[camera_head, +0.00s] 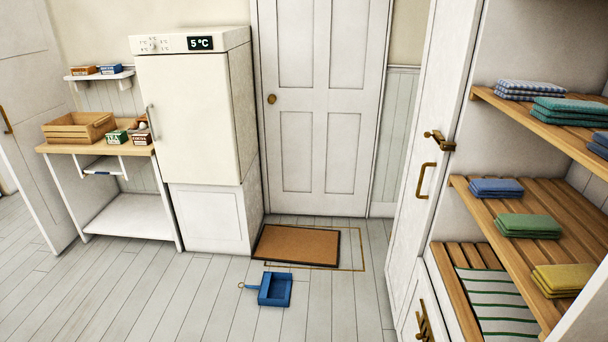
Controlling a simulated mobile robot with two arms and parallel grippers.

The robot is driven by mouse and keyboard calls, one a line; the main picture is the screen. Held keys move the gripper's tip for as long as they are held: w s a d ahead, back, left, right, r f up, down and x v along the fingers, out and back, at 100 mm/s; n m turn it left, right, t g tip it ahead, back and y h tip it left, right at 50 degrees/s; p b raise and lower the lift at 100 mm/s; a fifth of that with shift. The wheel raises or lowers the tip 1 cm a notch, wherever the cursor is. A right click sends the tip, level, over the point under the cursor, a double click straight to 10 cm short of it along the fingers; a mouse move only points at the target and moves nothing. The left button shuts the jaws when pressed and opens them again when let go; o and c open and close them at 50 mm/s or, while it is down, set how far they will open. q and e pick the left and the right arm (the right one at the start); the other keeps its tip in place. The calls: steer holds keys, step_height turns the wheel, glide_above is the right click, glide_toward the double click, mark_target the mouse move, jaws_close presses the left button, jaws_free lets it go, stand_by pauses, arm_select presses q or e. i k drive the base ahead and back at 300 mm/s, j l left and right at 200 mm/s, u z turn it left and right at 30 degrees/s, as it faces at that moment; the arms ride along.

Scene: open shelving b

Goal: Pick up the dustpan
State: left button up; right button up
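A blue dustpan (275,289) lies on the pale plank floor in the lower middle of the head view. Its short handle points left and ends in a small yellowish loop. It lies just in front of the brown doormat, apart from it. Nothing covers the dustpan. Neither of my grippers shows in this view.
A doormat (298,245) lies before the closed white door (320,110). A white fridge (190,120) and a side table (97,149) with a wooden crate (80,128) stand left. Open shelving (540,210) with folded cloths stands right. The floor (190,300) around the dustpan is clear.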

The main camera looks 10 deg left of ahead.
mark_target(264, 288)
steer(key=i, duration=0.65)
steer(key=i+u, duration=0.15)
steer(key=i, duration=0.5)
steer(key=i+l, duration=0.2)
steer(key=i, duration=0.45)
steer(key=j+u, duration=0.05)
